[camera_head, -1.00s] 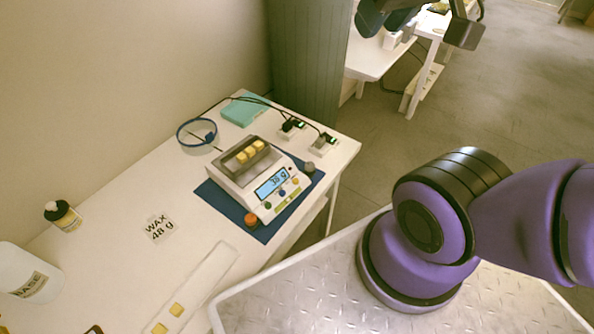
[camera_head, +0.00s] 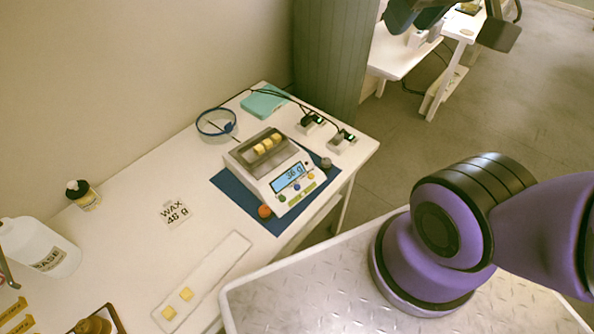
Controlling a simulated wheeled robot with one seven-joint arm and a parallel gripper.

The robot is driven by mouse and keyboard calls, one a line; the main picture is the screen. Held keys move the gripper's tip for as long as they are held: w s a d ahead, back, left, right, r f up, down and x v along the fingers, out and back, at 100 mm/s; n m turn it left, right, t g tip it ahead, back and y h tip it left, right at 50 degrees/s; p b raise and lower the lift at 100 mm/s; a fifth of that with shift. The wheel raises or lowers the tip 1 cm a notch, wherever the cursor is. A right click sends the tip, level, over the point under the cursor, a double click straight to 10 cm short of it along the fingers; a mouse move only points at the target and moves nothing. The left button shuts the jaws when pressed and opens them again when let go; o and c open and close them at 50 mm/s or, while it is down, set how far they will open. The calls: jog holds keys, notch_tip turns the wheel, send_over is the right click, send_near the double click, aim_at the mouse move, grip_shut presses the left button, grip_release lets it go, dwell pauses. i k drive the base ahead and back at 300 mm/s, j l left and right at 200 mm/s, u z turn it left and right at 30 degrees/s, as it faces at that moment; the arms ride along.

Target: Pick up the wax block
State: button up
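Several more wax blocks (camera_head: 267,144) sit in a row on the pan of the digital scale (camera_head: 277,172), whose display seems to read 36 g. A card (camera_head: 176,212) reading "WAX 48 g" lies left of the scale. My gripper (camera_head: 497,32) shows only in part, as dark pieces at the top right edge, well away from the blocks. Its fingertips cannot be made out clearly.
The scale stands on a blue mat (camera_head: 232,186) with an orange knob and a grey knob beside it. A white BASE bottle (camera_head: 40,247), a small dark-capped jar (camera_head: 82,194), a teal box (camera_head: 263,101) and plugs with cables stand around.

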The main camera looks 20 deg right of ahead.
aim_at(187, 295)
jog(key=u, duration=1.4)
jog(key=k+l+u, duration=0.3)
jog(key=l, duration=0.3)
jog(key=k+l+u, duration=0.35)
jog(key=k+l, duration=0.1)
jog(key=k, duration=0.1)
